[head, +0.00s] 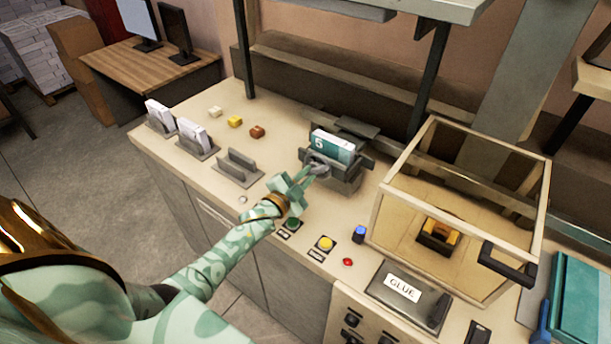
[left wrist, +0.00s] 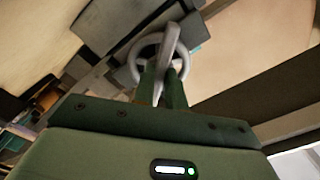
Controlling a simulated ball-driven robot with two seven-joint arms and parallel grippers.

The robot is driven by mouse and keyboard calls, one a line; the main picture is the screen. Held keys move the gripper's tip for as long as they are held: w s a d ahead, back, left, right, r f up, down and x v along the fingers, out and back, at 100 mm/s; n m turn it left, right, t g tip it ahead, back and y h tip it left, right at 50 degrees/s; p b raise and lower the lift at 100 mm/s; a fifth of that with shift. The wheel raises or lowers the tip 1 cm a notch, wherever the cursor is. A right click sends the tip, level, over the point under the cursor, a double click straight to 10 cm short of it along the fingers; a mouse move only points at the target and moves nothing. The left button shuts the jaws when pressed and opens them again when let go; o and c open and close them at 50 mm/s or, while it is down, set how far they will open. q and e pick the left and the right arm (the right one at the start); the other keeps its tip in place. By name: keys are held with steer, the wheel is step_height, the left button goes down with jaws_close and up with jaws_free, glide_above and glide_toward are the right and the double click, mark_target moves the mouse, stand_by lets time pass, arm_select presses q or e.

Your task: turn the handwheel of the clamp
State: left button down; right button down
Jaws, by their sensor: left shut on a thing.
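The clamp (head: 345,180) stands on the bench as a dark grey block. It holds a teal-and-white stack marked 5 (head: 333,147) between its jaws. Its grey handwheel (head: 317,161) is on the front and partly hidden by my fingers. In the left wrist view the handwheel (left wrist: 140,50) shows as a ring with a bar across it. My left gripper (head: 311,172) reaches the handwheel from the front left. Its fingers (left wrist: 165,85) are shut on the handwheel. My right gripper is not in view.
A clear box with a wooden frame (head: 405,165) stands right of the clamp, above a GLUE plate (head: 402,288). Buttons (head: 325,243) line the front edge. Grey holders (head: 240,166), some with white stacks, and small coloured blocks (head: 235,121) are to the left.

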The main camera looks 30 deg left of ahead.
arm_select(q)
steer(key=shift+f, duration=0.1)
steer(key=c, duration=1.4)
jaws_free()
steer(key=shift+c, duration=0.2)
steer(key=s+a, duration=0.1)
steer(key=s, duration=1.5)
steer(key=shift+s+a+b, duration=0.15)
steer(key=shift+b, duration=0.15)
